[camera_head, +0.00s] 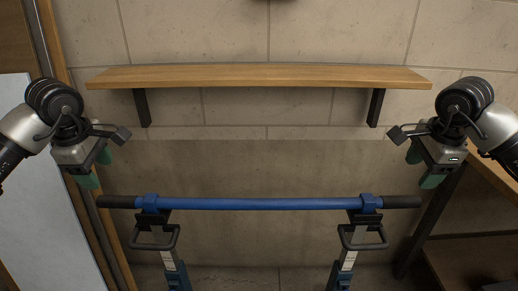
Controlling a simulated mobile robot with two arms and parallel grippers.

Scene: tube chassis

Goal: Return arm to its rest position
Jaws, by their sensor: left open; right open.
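My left gripper (96,166) is at the left of the head view, open and empty, with green fingertips pointing down. My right gripper (423,168) is at the right, open and empty, also pointing down. A blue tube (260,204) with black ends lies level across two stands in the lower middle. The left gripper is above the tube's left black end and the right gripper is above its right black end. Both grippers appear apart from the tube.
A left stand (154,240) and a right stand (361,240) bear the tube in blue clamps. A wooden shelf (260,77) on black brackets runs along the tiled wall behind. A white panel (40,200) stands at left, a wooden table (490,185) at right.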

